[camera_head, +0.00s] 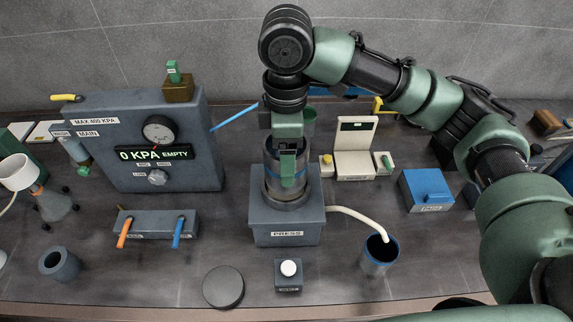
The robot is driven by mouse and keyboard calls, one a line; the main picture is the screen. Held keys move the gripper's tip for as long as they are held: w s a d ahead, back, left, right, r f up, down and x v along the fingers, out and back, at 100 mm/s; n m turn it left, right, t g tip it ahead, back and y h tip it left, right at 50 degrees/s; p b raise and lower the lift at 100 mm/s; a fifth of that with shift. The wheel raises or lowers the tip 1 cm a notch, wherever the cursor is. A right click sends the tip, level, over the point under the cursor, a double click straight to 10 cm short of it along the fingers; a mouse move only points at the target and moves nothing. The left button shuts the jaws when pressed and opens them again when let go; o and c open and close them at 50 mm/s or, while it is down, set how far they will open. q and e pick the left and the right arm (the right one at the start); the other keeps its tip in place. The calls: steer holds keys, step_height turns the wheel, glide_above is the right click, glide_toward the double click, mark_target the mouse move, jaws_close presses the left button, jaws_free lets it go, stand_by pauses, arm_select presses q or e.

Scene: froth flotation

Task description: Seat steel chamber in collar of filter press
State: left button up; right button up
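The filter press (287,232) is a grey box labelled PRESS in the middle of the bench, with a round collar (289,203) on top. The steel chamber (271,172) is a grey upright cylinder at the collar; its lower end is hidden, so I cannot tell if it is fully down. My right gripper (288,166) comes down from above with a green finger against the chamber's front. It looks shut on the chamber; the far finger is hidden. My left gripper is not in view.
A dark round disc (223,287) and a small box with a white knob (288,275) lie in front. A pale hose runs from the press to a blue-rimmed cup (379,255). The gauge panel (157,140) stands left, a scale (354,150) behind right.

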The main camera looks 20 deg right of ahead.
steer(key=shift+f, duration=1.75)
steer(key=o, duration=2.1)
steer(key=shift+f, duration=0.15)
steer(key=shift+r, duration=0.45)
step_height(320, 180, up, 11)
steer(key=shift+r+b, duration=0.2)
steer(key=shift+b, duration=0.25)
